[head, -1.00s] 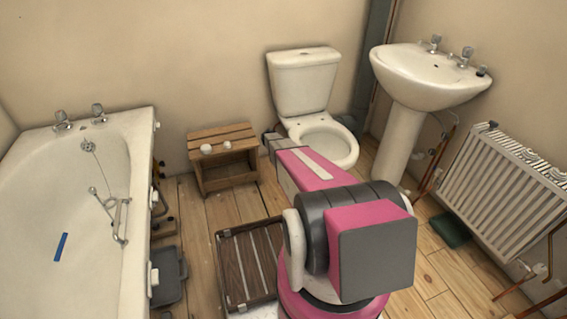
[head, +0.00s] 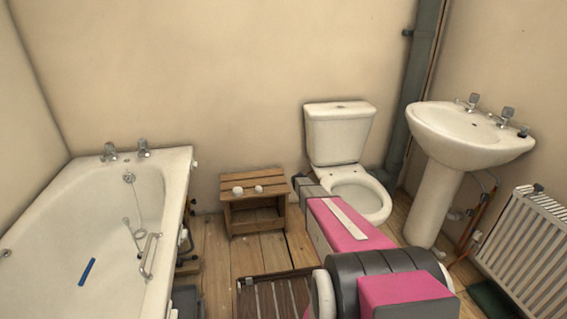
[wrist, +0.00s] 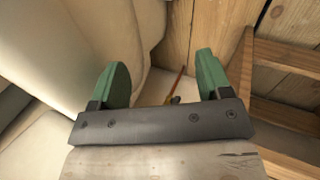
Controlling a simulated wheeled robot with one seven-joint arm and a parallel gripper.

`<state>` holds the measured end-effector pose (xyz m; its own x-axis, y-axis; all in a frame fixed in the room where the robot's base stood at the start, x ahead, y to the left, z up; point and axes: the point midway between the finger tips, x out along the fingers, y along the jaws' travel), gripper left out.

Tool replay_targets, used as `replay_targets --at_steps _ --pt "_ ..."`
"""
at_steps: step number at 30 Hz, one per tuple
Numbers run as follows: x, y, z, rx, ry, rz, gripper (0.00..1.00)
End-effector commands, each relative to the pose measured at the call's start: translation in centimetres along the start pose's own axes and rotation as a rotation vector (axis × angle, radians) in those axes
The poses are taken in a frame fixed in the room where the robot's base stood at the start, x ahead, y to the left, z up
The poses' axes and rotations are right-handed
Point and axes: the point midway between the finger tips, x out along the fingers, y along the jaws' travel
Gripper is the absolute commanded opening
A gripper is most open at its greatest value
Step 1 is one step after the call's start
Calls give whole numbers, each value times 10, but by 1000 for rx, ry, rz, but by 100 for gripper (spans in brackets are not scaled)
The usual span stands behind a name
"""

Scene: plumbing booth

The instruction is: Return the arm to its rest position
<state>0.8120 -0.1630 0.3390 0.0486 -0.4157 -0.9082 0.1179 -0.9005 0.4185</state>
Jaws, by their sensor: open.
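My arm (head: 345,226), pink with grey joints, reaches up from the bottom right in the head view toward the space between the toilet and the wooden stool. Its far end is small there, and the fingers cannot be made out. In the wrist view my gripper (wrist: 163,76) shows two green fingers spread wide on a dark grey bar. Nothing is held between them. Behind them are a pale curved surface, floorboards (wrist: 176,35) and a thin reddish rod, blurred and small.
The wooden stool (head: 254,213) holds two small white items. The toilet (head: 340,132) is beside it. The bath (head: 167,210) is left; the basin (head: 450,150) and radiator (head: 530,245) are right. A slatted mat (head: 262,300) lies on the floor.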

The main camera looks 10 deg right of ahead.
Motion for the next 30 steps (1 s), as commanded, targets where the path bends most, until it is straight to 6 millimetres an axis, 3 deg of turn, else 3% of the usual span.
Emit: replay_targets --at_steps 5,15,21,25,30 --pt "-38 -8 35 18 1 -36 72" --pt "-191 -52 190 91 -5 -240 72" --pt "-261 -75 272 117 -11 -358 72" --pt "-286 -84 303 125 -14 -407 72" --pt "-297 -88 314 129 -16 -432 72"
